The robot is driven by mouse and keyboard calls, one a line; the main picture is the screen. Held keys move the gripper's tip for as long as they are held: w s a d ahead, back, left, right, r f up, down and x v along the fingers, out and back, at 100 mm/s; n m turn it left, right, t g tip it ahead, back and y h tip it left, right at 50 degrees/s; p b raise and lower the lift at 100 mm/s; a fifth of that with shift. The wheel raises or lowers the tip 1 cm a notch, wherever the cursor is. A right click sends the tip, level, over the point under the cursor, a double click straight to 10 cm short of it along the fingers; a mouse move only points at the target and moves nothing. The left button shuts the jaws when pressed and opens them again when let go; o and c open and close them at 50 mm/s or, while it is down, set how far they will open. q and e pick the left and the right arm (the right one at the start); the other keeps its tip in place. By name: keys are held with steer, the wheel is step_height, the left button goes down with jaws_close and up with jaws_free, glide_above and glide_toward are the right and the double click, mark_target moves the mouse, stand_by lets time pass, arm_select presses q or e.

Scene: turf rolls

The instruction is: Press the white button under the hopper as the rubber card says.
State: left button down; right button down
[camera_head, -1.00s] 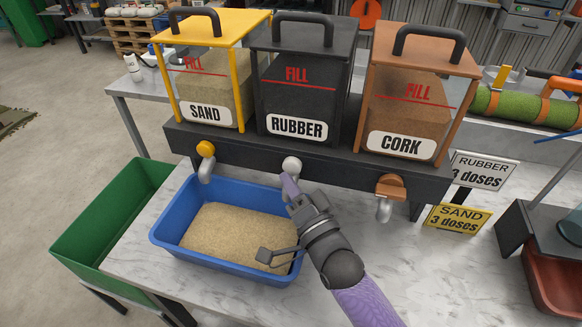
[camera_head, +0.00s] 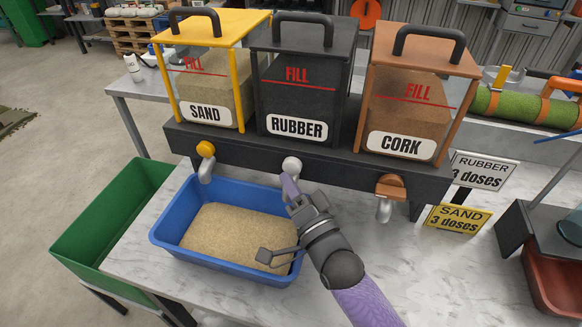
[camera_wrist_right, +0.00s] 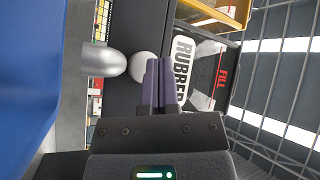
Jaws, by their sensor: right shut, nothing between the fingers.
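The white button (camera_head: 291,164) sits on the dark rail under the black RUBBER hopper (camera_head: 297,85). It also shows in the right wrist view (camera_wrist_right: 141,67), beside a silver spout (camera_wrist_right: 102,60). My right gripper (camera_head: 288,181) is shut and empty, its purple fingertips just below and in front of the button. In the right wrist view the fingertips (camera_wrist_right: 158,65) overlap the button's edge; I cannot tell whether they touch it. The white rubber card (camera_head: 483,172) reads "RUBBER 3 doses". My left gripper is not in view.
A blue tub (camera_head: 170,243) holding sand-coloured grains stands below the hoppers. The SAND hopper (camera_head: 205,85) has a yellow button (camera_head: 205,149); the CORK hopper (camera_head: 405,105) has a brown one (camera_head: 391,181). A yellow card (camera_head: 457,219) reads "SAND 3 doses". A green bin (camera_head: 110,220) stands left.

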stand_by(0.5)
steer(key=shift+w+d, duration=0.15)
steer(key=shift+w, duration=0.25)
steer(key=shift+w+d+b, duration=0.15)
steer(key=shift+w+b, duration=0.25)
steer(key=shift+w, duration=0.15)
stand_by(0.6)
steer(key=shift+s, duration=0.1)
stand_by(0.5)
steer(key=shift+s+a+p, duration=0.3)
steer(key=shift+s+p, duration=0.35)
steer(key=shift+s, duration=0.2)
steer(key=s+p, duration=0.1)
steer(key=s+a, duration=0.1)
steer(key=s, duration=0.1)
steer(key=s+p, duration=0.1)
steer(key=shift+s+a+p, duration=0.25)
steer(key=shift+s+p, duration=0.05)
steer(key=shift+s, duration=0.1)
